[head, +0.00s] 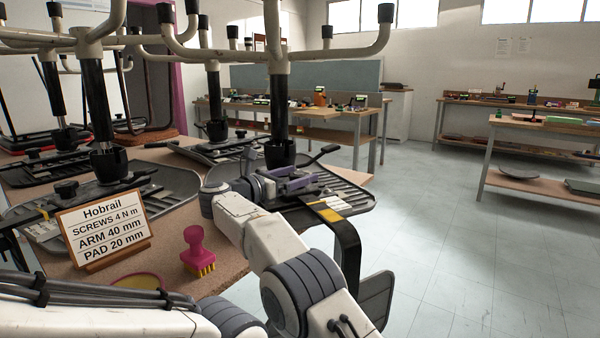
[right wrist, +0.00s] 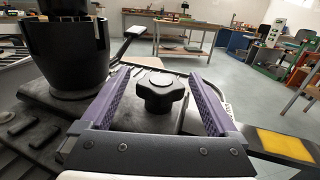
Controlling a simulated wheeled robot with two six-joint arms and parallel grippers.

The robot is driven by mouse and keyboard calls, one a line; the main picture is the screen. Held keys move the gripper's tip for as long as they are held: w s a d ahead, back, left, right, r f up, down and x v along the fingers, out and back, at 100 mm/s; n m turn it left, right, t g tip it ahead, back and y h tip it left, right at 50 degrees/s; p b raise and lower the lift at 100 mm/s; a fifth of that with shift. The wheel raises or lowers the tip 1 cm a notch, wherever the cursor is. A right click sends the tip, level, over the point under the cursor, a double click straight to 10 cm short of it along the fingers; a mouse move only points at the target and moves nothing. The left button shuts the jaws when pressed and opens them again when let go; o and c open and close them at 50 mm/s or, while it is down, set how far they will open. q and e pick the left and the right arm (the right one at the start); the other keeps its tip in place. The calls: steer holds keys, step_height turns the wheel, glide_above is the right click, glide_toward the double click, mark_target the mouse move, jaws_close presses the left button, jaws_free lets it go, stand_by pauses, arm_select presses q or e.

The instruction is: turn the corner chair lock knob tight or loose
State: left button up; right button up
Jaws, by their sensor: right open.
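The corner chair lies upside down, its black ribbed underside (head: 345,190) at the table's right corner and its post (head: 276,90) rising from it. In the right wrist view its black lobed lock knob (right wrist: 160,92) stands beside the black post socket (right wrist: 68,52). My right gripper (head: 290,180) is open. In the right wrist view its purple fingers (right wrist: 158,78) lie on either side of the knob, with gaps showing on both sides. In the head view I cannot make out the knob behind the gripper. My left arm crosses the bottom left; its gripper is out of view.
A sign (head: 104,230) reading "Hobrail" and a pink brush (head: 197,252) stand on the table. Other upturned chairs crowd the left and back. A black armrest bracket with a yellow patch (head: 331,215) hangs off the front right edge. Open floor (head: 450,240) lies right.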

mark_target(304, 175)
step_height(304, 175, up, 5)
steer(key=p, duration=0.3)
steer(key=shift+f, duration=0.2)
steer(key=d+b, duration=0.1)
steer(key=s+d+b, duration=0.1)
steer(key=b, duration=0.1)
steer(key=shift+r, duration=0.2)
steer(key=s+d+r+b, duration=0.1)
steer(key=s+d+r, duration=0.4)
steer(key=d, duration=0.3)
steer(key=shift+r, duration=0.5)
